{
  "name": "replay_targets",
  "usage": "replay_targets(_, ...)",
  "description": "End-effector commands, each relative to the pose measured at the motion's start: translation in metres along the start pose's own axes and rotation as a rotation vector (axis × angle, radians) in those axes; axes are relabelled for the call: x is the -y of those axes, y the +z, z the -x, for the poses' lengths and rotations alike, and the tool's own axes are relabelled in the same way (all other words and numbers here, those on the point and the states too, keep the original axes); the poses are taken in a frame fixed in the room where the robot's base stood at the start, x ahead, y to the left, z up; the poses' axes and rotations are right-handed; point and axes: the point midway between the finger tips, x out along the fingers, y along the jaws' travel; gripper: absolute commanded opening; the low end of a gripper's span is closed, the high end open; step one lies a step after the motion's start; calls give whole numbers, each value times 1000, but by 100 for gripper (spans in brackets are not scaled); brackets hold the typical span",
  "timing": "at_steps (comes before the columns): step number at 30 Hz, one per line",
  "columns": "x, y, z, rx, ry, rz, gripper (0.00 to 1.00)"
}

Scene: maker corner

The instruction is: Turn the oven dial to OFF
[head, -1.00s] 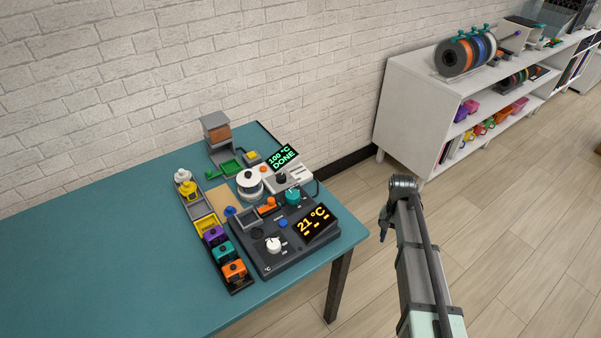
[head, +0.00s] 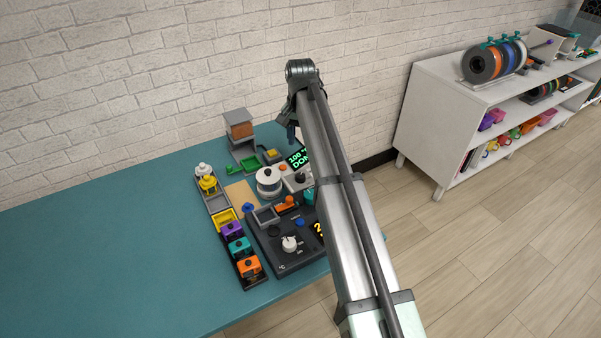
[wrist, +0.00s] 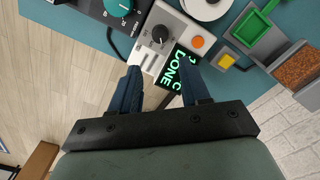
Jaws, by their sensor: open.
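A light grey control unit has a black dial (head: 300,177) and a green-lettered display (head: 296,159) with "DONE" on it; my arm partly covers this display in the head view. In the wrist view the black dial (wrist: 158,36) lies just beyond my fingers, and the display (wrist: 178,70) shows between them. The dial's setting is too small to read. My gripper (wrist: 159,66) is open and empty, above the unit and apart from the dial. In the head view the gripper (head: 292,133) points down behind the unit. I cannot tell which unit is the oven.
A dark unit (head: 270,255) with a white knob (head: 289,243) and a teal knob (wrist: 118,5) stands in front. A white round pot (head: 268,181), a green tray (wrist: 252,28) and an orange button (wrist: 197,42) are close by. The left of the teal table (head: 120,250) is clear.

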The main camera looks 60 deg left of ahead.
Motion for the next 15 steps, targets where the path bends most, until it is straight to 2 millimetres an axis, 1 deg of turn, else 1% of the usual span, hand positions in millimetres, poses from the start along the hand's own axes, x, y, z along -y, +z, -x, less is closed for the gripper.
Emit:
replay_targets(5,0,1,-17,2,0,0,46)
replay_targets(8,0,1,-32,1,0,0,46)
replay_targets(15,0,1,-75,2,1,0,46)
